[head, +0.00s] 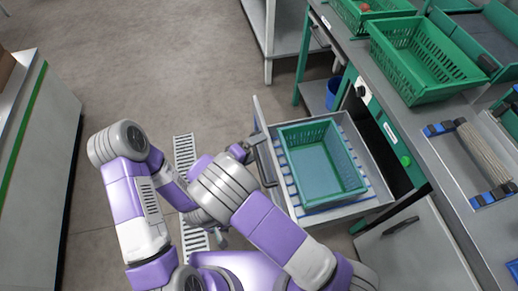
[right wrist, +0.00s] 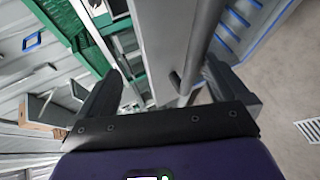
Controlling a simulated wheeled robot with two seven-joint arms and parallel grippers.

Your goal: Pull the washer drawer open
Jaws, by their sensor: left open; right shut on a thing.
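The washer drawer (head: 345,211) stands pulled out from the green and grey bench, with blue strips along its floor. A green crate (head: 318,128) sits inside it. The drawer's dark bar handle (head: 267,174) runs along its front. My right gripper (head: 243,151) is at the upper end of this handle, shut on it. In the right wrist view the grey handle bar (right wrist: 203,38) passes between the two fingers of the gripper (right wrist: 165,90), beside the drawer front. My left gripper (head: 222,238) is open and empty, low in front of the drawer, partly hidden by my right arm.
More green crates (head: 425,60) stand on the bench top to the right. A blue bin (head: 333,92) is under the bench. A closed cabinet door (head: 415,245) is at the lower right. A floor grate (head: 185,150) lies left of the drawer. The floor at upper left is clear.

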